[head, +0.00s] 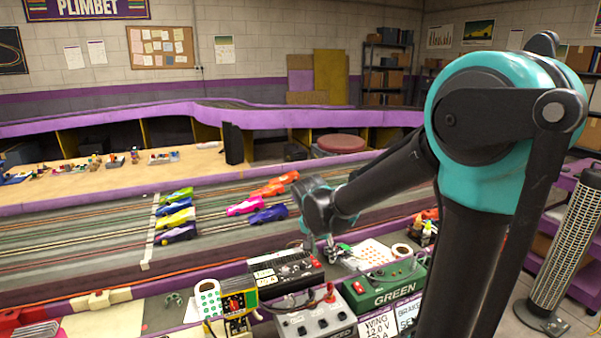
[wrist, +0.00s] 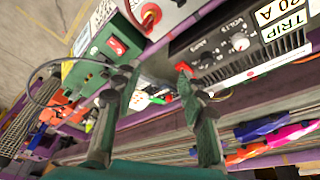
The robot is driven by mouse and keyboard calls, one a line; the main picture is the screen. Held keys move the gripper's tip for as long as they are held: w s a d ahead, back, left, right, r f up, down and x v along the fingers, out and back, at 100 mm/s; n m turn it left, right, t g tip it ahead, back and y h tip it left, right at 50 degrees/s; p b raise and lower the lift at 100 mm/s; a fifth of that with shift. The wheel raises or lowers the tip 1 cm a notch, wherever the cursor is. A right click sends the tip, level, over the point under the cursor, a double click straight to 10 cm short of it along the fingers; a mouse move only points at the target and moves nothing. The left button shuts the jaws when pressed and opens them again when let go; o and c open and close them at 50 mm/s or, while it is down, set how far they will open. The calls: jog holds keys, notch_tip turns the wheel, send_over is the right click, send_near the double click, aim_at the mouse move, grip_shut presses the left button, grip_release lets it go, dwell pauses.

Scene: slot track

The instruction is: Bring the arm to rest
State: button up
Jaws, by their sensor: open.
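My arm, teal and black, reaches from the right of the head view out over the near edge of the slot track (head: 110,228). My gripper (head: 326,246) points down at the end of it, above the bench strip between the black power supply (head: 286,270) and the green box marked GREEN (head: 386,286). In the wrist view my gripper (wrist: 155,72) is open, its two dark fingers spread wide with nothing held between them. The green box (wrist: 108,46) is at upper left there and the black power supply (wrist: 236,42) at upper right.
A grey control box (head: 318,318) with a red knob stands in front. A sticker roll (head: 208,298) and a yellow meter (head: 240,302) are left of it. Several toy cars, including a pink one (head: 245,206), stand on the track. A tall metal grille (head: 568,240) stands at right.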

jog(key=s+d+f+n+y, duration=0.1)
jog(key=s+d+f+n, duration=0.2)
jog(key=s+d, duration=0.3)
jog(key=s+d+f+n+t+y, duration=0.1)
jog(key=s+d+f+n, duration=0.2)
jog(key=s+d, duration=0.3)
jog(key=s, duration=0.3)
jog(key=shift+d, duration=0.4)
jog(key=shift+c, duration=0.4)
